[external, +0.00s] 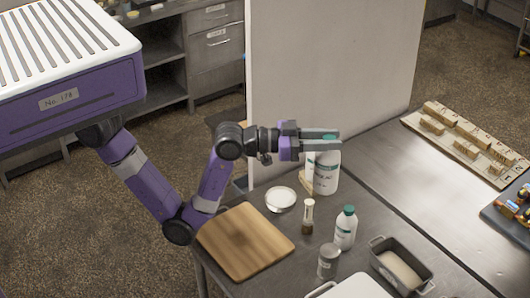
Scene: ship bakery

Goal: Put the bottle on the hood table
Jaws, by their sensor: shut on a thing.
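A large white bottle (327,173) with a teal cap and a printed label stands upright near the back of the metal table, next to the white panel. My gripper (325,141) reaches in from the left and is shut on this bottle at its cap and neck. The fingers partly hide the cap. I cannot tell whether the bottle's base touches the table. A smaller white bottle (346,230) with a teal cap stands nearer the front, apart from my gripper. No surface is clearly recognisable as the hood table.
A tall white panel (325,70) stands behind. A wooden tray (465,143) of blocks lies far right; bare metal separates it from the bottles.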

